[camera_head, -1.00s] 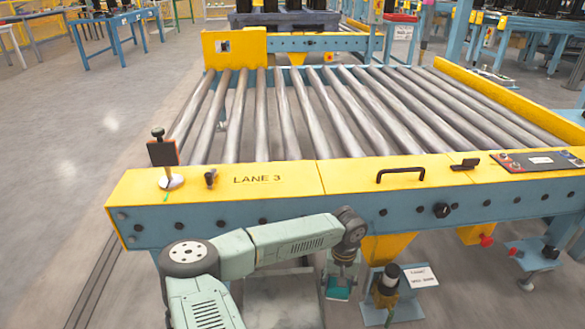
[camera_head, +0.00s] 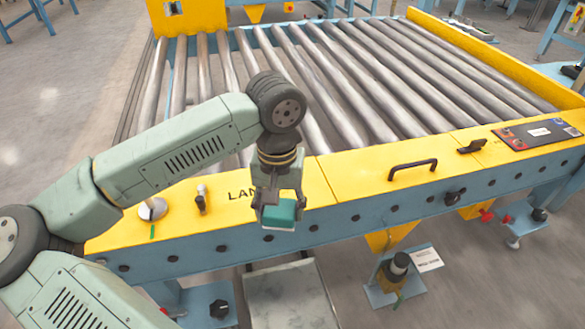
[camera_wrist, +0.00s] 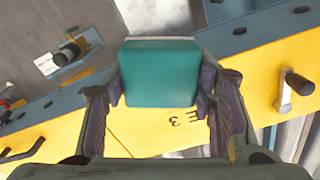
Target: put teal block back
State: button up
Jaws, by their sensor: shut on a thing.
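The teal block (camera_head: 280,213) is held between the fingers of my gripper (camera_head: 279,200), in front of the yellow top beam (camera_head: 400,160) near the LANE lettering. In the wrist view the teal block (camera_wrist: 160,74) fills the space between the two fingers of my gripper (camera_wrist: 160,88), with a finger on each side. My gripper is shut on it. The block appears to hang clear of the beam; its exact height above it I cannot tell. My gripper hides part of the lettering.
The roller conveyor (camera_head: 340,80) lies behind the beam. A black handle (camera_head: 412,169), a dark control panel (camera_head: 537,134) and a small knob (camera_head: 201,198) are on the beam. A pale plate (camera_head: 288,295) lies below in front. Grey floor is open at far left.

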jog(key=shift+w+a+r, duration=0.1)
jog(key=shift+r, duration=0.15)
jog(key=w+d, duration=0.1)
jog(key=w, duration=0.4)
jog(key=w+d+f, duration=0.1)
jog(key=w+d, duration=0.1)
jog(key=w, duration=0.2)
jog(key=w+d+p, duration=0.1)
jog(key=w, duration=0.4)
jog(key=shift+w+d+f, duration=0.2)
jog(key=shift+w+d, duration=0.05)
jog(key=shift+w, duration=0.05)
jog(key=shift+w+f+b, duration=0.15)
jog(key=shift+f+b, duration=0.25)
jog(key=shift+f, duration=1.65)
jog(key=o, duration=1.1)
jog(key=shift+r, duration=0.1)
notch_tip(320, 180, up, 12)
jog(key=p, duration=0.1)
jog(key=shift+r, duration=0.2)
